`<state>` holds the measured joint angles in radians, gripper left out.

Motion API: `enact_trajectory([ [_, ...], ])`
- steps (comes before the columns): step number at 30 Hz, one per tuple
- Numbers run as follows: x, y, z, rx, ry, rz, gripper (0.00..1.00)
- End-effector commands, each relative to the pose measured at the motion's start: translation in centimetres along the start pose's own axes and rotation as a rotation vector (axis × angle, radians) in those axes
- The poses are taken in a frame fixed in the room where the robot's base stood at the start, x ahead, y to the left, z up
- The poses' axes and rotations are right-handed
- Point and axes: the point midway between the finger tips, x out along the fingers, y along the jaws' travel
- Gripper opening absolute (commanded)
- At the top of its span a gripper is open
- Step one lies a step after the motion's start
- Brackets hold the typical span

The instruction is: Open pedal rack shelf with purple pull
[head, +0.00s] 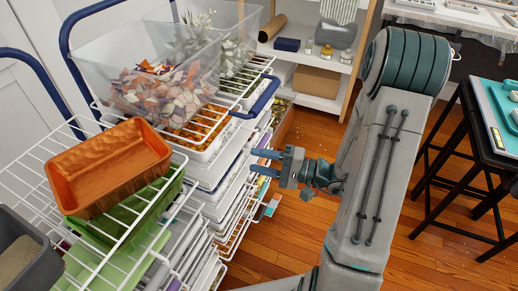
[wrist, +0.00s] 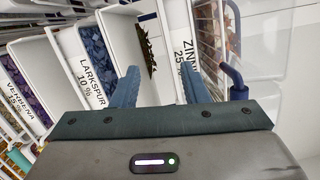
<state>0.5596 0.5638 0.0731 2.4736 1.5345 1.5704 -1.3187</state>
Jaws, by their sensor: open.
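A white wire rack (head: 203,222) holds a stack of white shelf trays on the left of the head view. My gripper (head: 252,161) is beside the tray fronts, its fingers pointing left at them. In the wrist view the gripper (wrist: 159,88) is open, its blue-grey fingers apart, with nothing seen held between them. Beyond the fingers are labelled trays: a Larkspur tray (wrist: 88,77) with blue petals, a tray label starting "ZINN" (wrist: 184,52), and a tray (wrist: 22,88) with purple petals at far left. I cannot clearly make out a purple pull in either view.
An orange-brown loaf-shaped container (head: 108,165) and a clear bin of petals (head: 160,85) stand on the rack's top. A black-legged table (head: 470,150) is at right. Wooden floor (head: 275,235) is clear between rack and arm.

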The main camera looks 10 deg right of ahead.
Motion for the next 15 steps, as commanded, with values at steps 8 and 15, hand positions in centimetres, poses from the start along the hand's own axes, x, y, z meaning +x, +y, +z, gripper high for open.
enact_trajectory([
  [8, -5.6, 7.3, -8.3, -0.094, 0.437, -0.189, 0.41],
  [15, -6.8, 8.4, -10.2, -0.131, 0.546, -0.206, 0.41],
])
